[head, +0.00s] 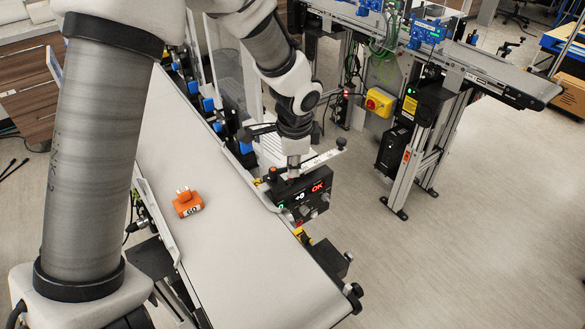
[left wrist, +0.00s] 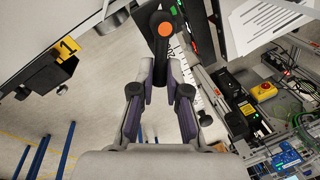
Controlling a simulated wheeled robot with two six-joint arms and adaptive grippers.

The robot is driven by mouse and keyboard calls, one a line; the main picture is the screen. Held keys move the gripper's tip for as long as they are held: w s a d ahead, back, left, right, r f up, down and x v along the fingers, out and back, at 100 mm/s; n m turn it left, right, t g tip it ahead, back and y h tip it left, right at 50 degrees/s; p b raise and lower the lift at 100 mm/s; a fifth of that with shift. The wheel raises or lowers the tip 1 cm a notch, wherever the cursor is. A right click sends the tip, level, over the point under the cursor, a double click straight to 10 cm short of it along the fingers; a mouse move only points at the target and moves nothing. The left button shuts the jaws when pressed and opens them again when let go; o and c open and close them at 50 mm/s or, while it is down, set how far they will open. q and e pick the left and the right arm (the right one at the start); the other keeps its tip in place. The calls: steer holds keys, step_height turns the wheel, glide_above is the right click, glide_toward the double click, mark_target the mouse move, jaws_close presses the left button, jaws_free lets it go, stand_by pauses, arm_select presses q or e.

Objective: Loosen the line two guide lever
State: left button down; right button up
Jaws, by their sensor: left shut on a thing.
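A black clamp lever with an orange-capped pivot (left wrist: 163,29) shows in the left wrist view at the top middle. Its handle runs down between the fingers of my left gripper (left wrist: 160,72), which is shut on it. In the head view my left gripper (head: 294,160) reaches down at the right side of the near conveyor, and the orange cap (head: 273,174) shows just left of it. The handle is mostly hidden there by the gripper. A white marked scale bar (head: 322,158) runs beside the gripper to a black knob. My right gripper is not in view.
A black box with a lit OK display (head: 312,200) is just below the gripper. An orange block (head: 188,204) lies on the near belt (head: 230,240). A second conveyor (head: 480,68) stands at the upper right, with clear floor below it. A yellow 1 tag (left wrist: 68,46) shows left.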

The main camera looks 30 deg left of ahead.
arm_select(q)
steer(key=shift+w+a+f+n+g+y, duration=0.15)
steer(key=shift+w+a+n+g, duration=0.15)
steer(key=shift+n, duration=0.95)
steer(key=shift+w+a+n+g+y, duration=0.15)
steer(key=shift+a+n, duration=0.25)
steer(key=shift+n, duration=0.8)
steer(key=shift+w+a+f+n+g+y, duration=0.1)
steer(key=shift+w+a+n+g, duration=0.2)
steer(key=shift+n, duration=0.95)
steer(key=shift+a, duration=0.1)
steer(key=c, duration=1.2)
jaws_free()
steer(key=shift+r, duration=0.1)
steer(key=shift+o, duration=0.2)
step_height(320, 180, up, 12)
steer(key=d, duration=0.2)
steer(key=shift+s, duration=0.2)
